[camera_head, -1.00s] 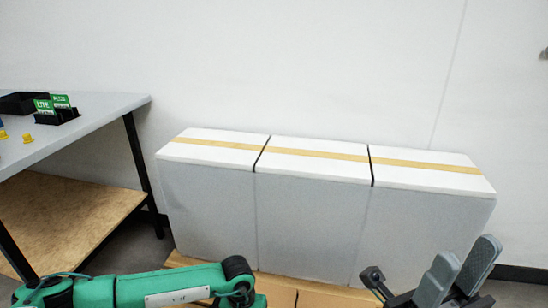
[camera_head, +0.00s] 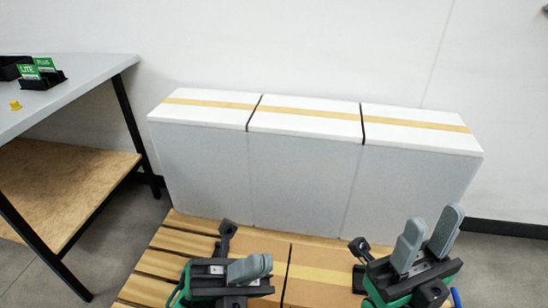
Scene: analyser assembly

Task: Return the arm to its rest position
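My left gripper (camera_head: 252,268) is at the bottom centre, above the wooden pallet. Its grey fingers overlap in this view, so the gap between them cannot be told. My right gripper (camera_head: 428,246) is at the lower right with its two grey fingers pointing up. A gap shows between them and nothing is held there. Both grippers are in front of the white boxes. Most of both arms is out of view below.
Three white boxes (camera_head: 305,165) with tan tape stand in a row against the wall. A wooden pallet (camera_head: 165,265) and a taped cardboard box (camera_head: 320,278) lie before them. At left, a table (camera_head: 85,82) holds green cards (camera_head: 40,68) and a yellow piece (camera_head: 15,105).

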